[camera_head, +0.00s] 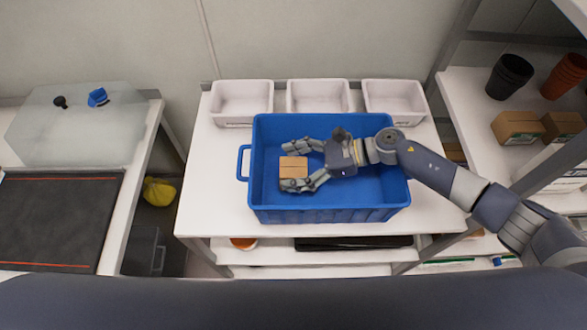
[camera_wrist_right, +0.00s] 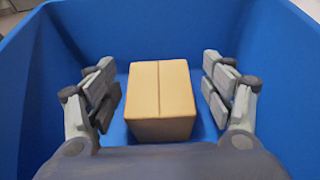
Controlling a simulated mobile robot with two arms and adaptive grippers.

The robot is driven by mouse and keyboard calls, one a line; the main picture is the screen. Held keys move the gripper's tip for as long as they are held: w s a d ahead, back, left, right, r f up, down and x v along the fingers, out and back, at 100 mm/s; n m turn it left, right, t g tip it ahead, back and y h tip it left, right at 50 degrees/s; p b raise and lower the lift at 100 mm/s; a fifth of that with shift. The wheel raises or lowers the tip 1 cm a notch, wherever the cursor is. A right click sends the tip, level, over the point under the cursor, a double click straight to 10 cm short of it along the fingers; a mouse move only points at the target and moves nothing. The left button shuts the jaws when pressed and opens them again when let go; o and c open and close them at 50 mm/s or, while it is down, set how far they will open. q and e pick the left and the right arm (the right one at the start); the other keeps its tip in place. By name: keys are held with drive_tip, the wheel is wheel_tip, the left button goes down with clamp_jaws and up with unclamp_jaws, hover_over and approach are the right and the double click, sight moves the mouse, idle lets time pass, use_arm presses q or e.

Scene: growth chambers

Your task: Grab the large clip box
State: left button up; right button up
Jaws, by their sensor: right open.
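A brown cardboard box (camera_head: 293,167) sits inside the blue crate (camera_head: 330,215), towards its left side. It also shows in the right wrist view (camera_wrist_right: 160,100), upright on the crate floor, with a seam along its top. My right gripper (camera_head: 302,165) is inside the crate, with its fingers spread on two opposite sides of the box. In the right wrist view (camera_wrist_right: 160,95) there is a gap between the box and each finger, so the gripper is open and holds nothing. My left gripper is not in view.
Three white bins (camera_head: 318,97) stand behind the crate on the white table (camera_head: 212,190). The crate's walls surround my right gripper. A shelf with pots (camera_head: 510,76) and cardboard boxes (camera_head: 518,127) is at the right. A bench with a black mat (camera_head: 60,220) is at the left.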

drive_tip(key=shift+a+f, duration=0.15)
drive_tip(key=shift+a, duration=0.25)
drive_tip(key=c, duration=1.2)
